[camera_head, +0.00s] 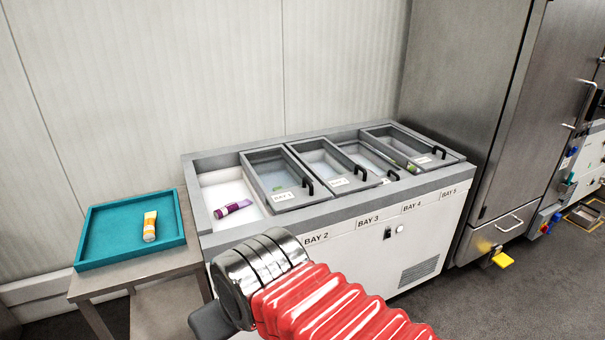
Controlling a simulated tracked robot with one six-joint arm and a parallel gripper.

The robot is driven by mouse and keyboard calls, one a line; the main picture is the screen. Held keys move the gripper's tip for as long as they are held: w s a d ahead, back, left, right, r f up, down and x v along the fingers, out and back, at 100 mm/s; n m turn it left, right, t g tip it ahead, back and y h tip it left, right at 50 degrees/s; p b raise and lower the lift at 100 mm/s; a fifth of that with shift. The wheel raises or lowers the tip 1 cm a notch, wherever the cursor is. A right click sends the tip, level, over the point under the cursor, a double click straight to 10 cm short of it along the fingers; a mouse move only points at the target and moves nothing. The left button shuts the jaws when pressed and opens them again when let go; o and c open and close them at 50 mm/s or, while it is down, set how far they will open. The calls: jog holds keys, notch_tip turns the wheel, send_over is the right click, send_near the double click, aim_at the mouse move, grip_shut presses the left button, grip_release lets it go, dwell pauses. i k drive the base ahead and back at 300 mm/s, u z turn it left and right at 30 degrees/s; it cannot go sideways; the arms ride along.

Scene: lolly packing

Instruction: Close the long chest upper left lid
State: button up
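The long chest (365,214) is a white freezer with a grey rim and several framed clear lids with black handles. The lid marked BAY 1 (284,197) sits right of the leftmost bay (222,190). That bay is uncovered, and a purple tube (233,208) lies on its white floor. My arm, with a metal wrist and red bellows, crosses the front of the chest. The dark grey part at its end (212,322) is seen from behind, low and left in front of the chest. Its fingers are hidden, so I cannot tell whether it is open or shut.
A teal tray (130,257) with an orange and white tube (150,227) stands on a small table left of the chest. A tall steel cabinet (465,90) stands at the right. A pale wall is behind. Grey floor is free at the front right.

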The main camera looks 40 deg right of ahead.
aim_at(311, 192)
jog(key=z, duration=0.95)
jog(key=i, duration=1)
jog(key=u, duration=0.95)
jog(key=k, duration=0.45)
